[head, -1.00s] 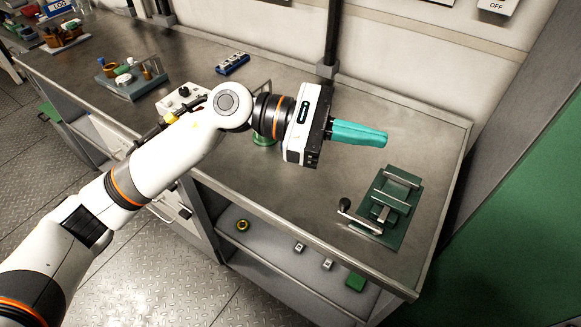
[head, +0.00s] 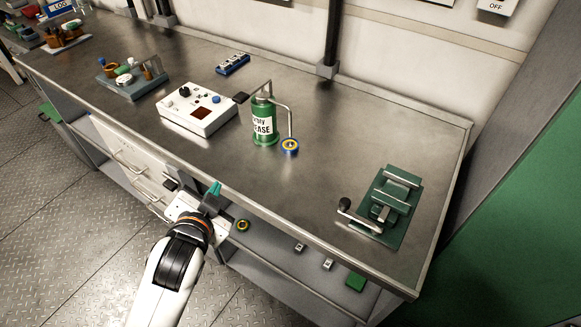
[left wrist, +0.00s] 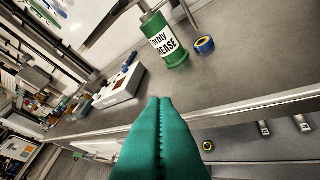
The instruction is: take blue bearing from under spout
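The blue bearing (head: 289,146), a blue ring with a yellowish inner part, is on the bench directly below the spout (head: 289,108) of the green grease can (head: 264,124). In the left wrist view the bearing (left wrist: 204,46) is right of the can (left wrist: 165,42). My left gripper (head: 215,188) is in front of the bench's front edge, left of and nearer than the bearing, and apart from it. In the left wrist view its teal fingers (left wrist: 160,100) lie together with nothing seen between them. My right gripper is out of view.
A white control box (head: 198,110) stands left of the can. A green clamp fixture (head: 385,205) with a crank is at the right. The bench (head: 330,130) right of the bearing is clear.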

